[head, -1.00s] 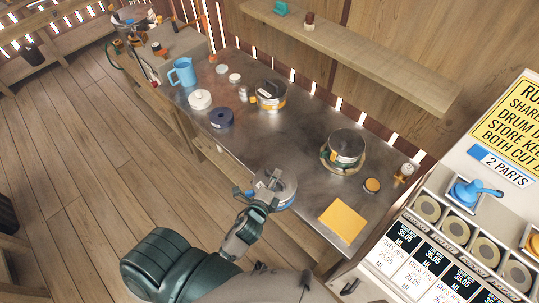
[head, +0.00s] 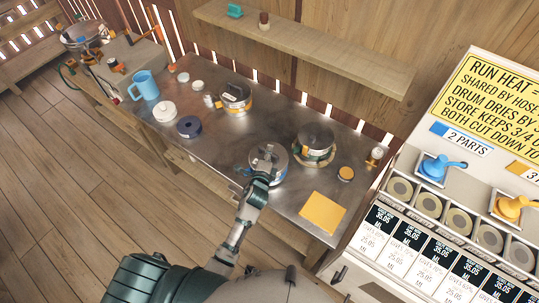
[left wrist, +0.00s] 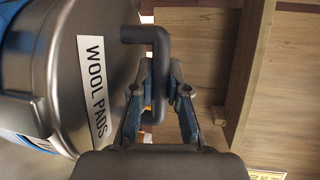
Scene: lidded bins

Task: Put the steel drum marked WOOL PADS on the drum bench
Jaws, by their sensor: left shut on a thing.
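The steel drum marked WOOL PADS (left wrist: 95,75) fills the left of the left wrist view, with its white label and bent dark handle (left wrist: 160,55) clear. In the head view the drum (head: 281,172) is over the front part of the steel-topped bench (head: 235,143). My left gripper (head: 266,158) is shut on the drum's handle; its fingers (left wrist: 160,90) also show in the left wrist view. I cannot tell whether the drum's underside touches the bench. My right gripper is not in view.
A steel drum (head: 316,137) stands close behind and right of the held drum. A yellow sheet (head: 322,213) lies at the front right. Another steel drum (head: 235,97), a dark blue round piece (head: 189,127) and a blue jug (head: 144,84) are further left. A dispenser cabinet (head: 400,160) stands right.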

